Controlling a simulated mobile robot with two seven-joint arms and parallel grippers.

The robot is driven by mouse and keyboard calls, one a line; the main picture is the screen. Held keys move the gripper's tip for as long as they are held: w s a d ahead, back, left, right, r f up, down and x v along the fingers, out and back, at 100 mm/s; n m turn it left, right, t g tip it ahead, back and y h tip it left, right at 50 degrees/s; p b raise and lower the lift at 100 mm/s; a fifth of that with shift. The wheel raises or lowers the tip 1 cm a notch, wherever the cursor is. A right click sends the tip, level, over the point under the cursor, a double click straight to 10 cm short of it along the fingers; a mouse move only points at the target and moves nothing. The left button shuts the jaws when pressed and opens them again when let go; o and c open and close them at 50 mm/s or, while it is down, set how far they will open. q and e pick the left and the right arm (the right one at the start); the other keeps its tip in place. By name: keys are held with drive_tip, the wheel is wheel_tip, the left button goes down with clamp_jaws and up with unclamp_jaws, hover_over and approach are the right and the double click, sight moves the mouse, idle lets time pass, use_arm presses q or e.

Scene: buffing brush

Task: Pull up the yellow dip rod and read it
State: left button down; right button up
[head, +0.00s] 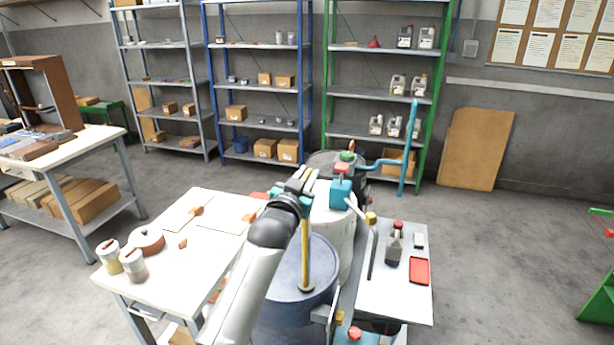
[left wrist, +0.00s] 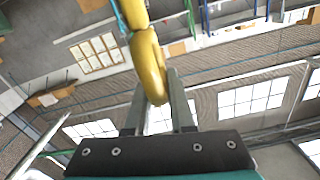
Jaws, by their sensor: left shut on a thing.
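The yellow dip rod (head: 305,255) stands upright out of a fitting in the lid of the dark blue drum (head: 280,268), with a long yellow length showing above the lid. My left gripper (head: 302,180) is at the rod's top, above the drum. In the left wrist view, the rod's yellow ring handle (left wrist: 150,65) sits between the two fingers, which are shut on it. My left arm hides part of the drum, and the rod's lower end is hidden inside it. No marks on the rod can be read. My right gripper is not in view.
A white drum (head: 332,235) with a teal pump (head: 341,192) and blue hose stands just behind the rod. A white table (head: 180,245) with jars is left. A small table (head: 385,295) with a dark bottle (head: 393,248) and red tray (head: 419,271) is right.

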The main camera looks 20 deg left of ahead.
use_arm(q)
drive_tip(key=c, duration=0.8)
unclamp_jaws()
drive_tip(key=shift+s, duration=0.15)
drive_tip(key=s+b, duration=0.1)
drive_tip(key=s, duration=1.4)
drive_tip(key=shift+a, duration=0.3)
